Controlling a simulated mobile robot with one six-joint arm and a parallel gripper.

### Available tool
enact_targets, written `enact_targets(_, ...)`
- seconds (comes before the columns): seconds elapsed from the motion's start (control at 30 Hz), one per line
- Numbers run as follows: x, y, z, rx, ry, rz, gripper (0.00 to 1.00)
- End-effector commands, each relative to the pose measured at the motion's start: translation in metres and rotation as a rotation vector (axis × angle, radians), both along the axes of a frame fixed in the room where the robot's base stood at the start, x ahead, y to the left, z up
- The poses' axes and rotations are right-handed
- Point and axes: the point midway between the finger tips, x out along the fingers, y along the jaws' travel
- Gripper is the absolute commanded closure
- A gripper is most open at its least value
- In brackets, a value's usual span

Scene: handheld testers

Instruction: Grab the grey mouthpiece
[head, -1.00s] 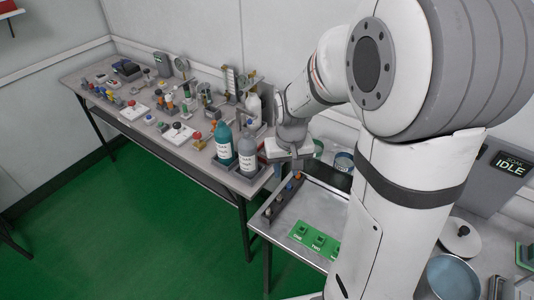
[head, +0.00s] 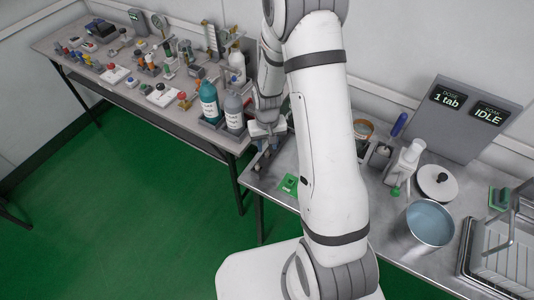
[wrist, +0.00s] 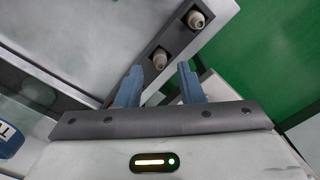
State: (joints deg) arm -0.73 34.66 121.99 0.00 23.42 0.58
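Two pale grey-beige mouthpieces stand in a dark rack (wrist: 172,46) in the wrist view. The nearer mouthpiece (wrist: 159,60) lies just beyond and between my fingertips in the picture; the other mouthpiece (wrist: 196,19) is farther up and right. My gripper (wrist: 159,78) is open, with its two blue-grey fingers apart and nothing seen between them. I cannot tell whether the fingers have reached the nearer mouthpiece's height. In the head view my gripper (head: 264,140) is over the rack at the steel table's left end, and my arm hides much of it.
Teal and grey bottles (head: 209,101) stand close left of my gripper on the tester table (head: 225,137). A green pad (head: 289,184) lies near the rack. A blue pot (head: 430,222), a white pump bottle (head: 407,162) and a display panel (head: 466,118) are to the right.

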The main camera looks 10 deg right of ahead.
Motion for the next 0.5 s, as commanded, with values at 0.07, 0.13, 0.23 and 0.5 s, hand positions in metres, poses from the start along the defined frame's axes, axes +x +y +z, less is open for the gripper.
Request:
enact_targets(0.07,0.000,0.000,-0.009,0.000,0.003,0.000,0.66)
enact_targets(0.13,0.000,0.000,-0.015,0.000,0.001,0.000,0.66)
enact_targets(0.23,0.000,0.000,-0.020,0.000,0.000,0.000,0.66)
enact_targets(0.5,0.001,0.001,-0.020,0.000,-0.001,0.001,0.71)
